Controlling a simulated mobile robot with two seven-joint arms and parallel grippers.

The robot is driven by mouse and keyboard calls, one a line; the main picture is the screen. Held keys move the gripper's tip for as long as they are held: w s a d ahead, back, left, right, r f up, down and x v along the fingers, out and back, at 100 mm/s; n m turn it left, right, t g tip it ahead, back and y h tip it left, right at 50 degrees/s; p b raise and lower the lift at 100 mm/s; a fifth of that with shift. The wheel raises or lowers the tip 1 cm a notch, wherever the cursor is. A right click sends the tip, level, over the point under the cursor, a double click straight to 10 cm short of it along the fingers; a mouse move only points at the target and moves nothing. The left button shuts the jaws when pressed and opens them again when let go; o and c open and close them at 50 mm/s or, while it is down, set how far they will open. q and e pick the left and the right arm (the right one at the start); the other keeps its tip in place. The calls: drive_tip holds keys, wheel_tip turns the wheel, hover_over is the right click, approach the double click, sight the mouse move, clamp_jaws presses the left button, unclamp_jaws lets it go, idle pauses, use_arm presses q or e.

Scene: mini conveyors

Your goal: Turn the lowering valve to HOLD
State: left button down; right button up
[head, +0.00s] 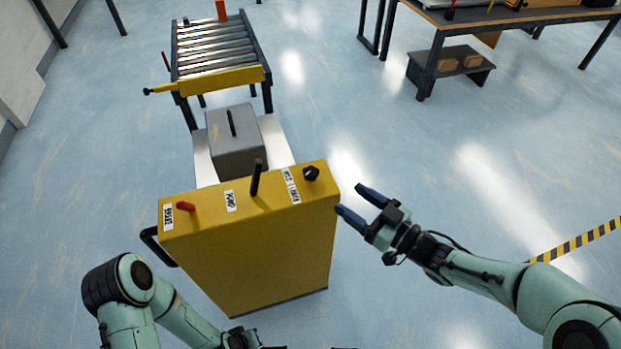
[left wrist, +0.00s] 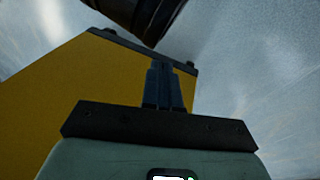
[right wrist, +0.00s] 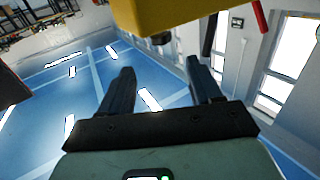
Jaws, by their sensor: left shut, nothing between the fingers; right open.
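The lowering valve is a dark knob (head: 311,173) at the right end of the yellow cabinet's top (head: 216,207). A white label (head: 291,186) beside it appears to read HOLD and LOWER. My right gripper (head: 354,201) is open and empty, just right of the cabinet and apart from the knob. In the right wrist view the open fingers (right wrist: 163,85) show below a yellow edge (right wrist: 180,12). My left gripper (left wrist: 164,82) is shut and empty in front of a yellow surface (left wrist: 70,85) in the left wrist view. In the head view its fingers are not visible.
A red lever (head: 186,206) by a BRAKE label and a black PUMP lever (head: 257,177) stand on the cabinet top. Behind it are a grey block (head: 238,150) on a white platform and a roller conveyor (head: 214,50) with a yellow bar. The floor to the right is open.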

sight(317, 176)
drive_tip(key=x, duration=0.5)
drive_tip(key=shift+w+a+r+b, duration=0.1)
drive_tip(key=shift+a+r+b, duration=0.05)
drive_tip(key=shift+a+b, duration=0.25)
use_arm(q)
drive_tip(key=f, duration=0.1)
drive_tip(key=a+f+b, duration=0.1)
drive_tip(key=shift+s+f, duration=0.3)
drive_tip(key=shift+f, duration=0.05)
use_arm(e)
drive_tip(key=x, duration=0.7)
drive_tip(key=shift+w+a, duration=0.1)
drive_tip(key=shift+w, duration=0.15)
drive_tip(key=shift+c, duration=0.4)
drive_tip(key=c, duration=0.9)
